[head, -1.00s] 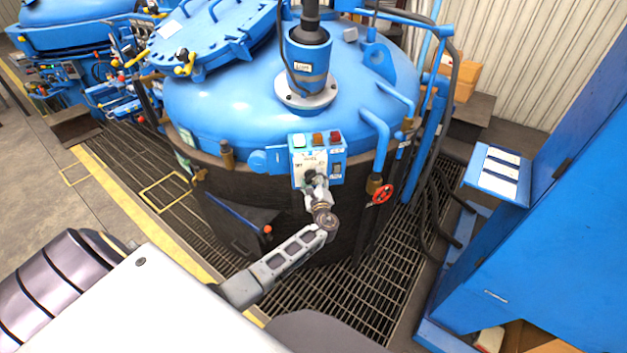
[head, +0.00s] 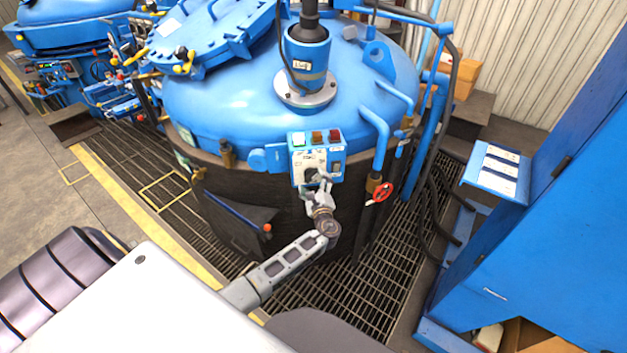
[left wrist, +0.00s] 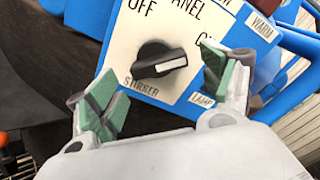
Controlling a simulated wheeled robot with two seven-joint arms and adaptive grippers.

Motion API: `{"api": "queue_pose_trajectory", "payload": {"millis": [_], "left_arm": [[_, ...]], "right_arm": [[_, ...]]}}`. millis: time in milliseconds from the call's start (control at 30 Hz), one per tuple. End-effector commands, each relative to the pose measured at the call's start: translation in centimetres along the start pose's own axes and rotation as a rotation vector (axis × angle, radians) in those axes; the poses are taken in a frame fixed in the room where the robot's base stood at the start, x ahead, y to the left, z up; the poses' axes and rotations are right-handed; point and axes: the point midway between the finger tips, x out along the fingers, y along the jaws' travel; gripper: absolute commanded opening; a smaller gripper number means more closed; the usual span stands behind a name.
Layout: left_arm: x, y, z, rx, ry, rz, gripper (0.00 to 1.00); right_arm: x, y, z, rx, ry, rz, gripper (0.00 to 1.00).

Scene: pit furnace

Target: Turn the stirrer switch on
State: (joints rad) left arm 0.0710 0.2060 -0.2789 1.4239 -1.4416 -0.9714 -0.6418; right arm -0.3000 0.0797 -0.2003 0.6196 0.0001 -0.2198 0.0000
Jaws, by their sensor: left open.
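The stirrer switch is a black rotary knob (left wrist: 162,60) on a white panel plate (left wrist: 190,22) marked OFF at upper left, with a partly covered label at upper right. The knob's white mark lies on its right side, pointing right. In the head view the control box (head: 329,160) is on the furnace's front, with the knob (head: 311,174) low on it. My left gripper (left wrist: 160,88) is open, its green-padded fingers either side below the knob, apart from it. In the head view the left gripper (head: 318,190) is just below the box. My right gripper is not in view.
The blue furnace lid (head: 220,105) rises behind the box. A blue pipe (head: 377,140) and a red valve wheel (head: 383,192) are close on the right. A blue cabinet (head: 560,220) stands at far right. Grating (head: 330,295) covers the floor below.

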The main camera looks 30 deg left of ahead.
Motion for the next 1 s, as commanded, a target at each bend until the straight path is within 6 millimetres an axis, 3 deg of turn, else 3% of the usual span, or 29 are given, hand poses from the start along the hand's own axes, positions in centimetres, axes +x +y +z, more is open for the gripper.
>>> {"api": "queue_pose_trajectory", "payload": {"millis": [600, 1000], "left_arm": [[-8.1, 0.1, -0.1, 0.001, 0.002, 0.002, 0.81], [-9.2, 0.0, -0.1, 0.001, 0.001, 0.000, 0.81]], "right_arm": [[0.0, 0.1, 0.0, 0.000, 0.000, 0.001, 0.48], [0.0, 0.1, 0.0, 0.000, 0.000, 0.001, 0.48]]}}
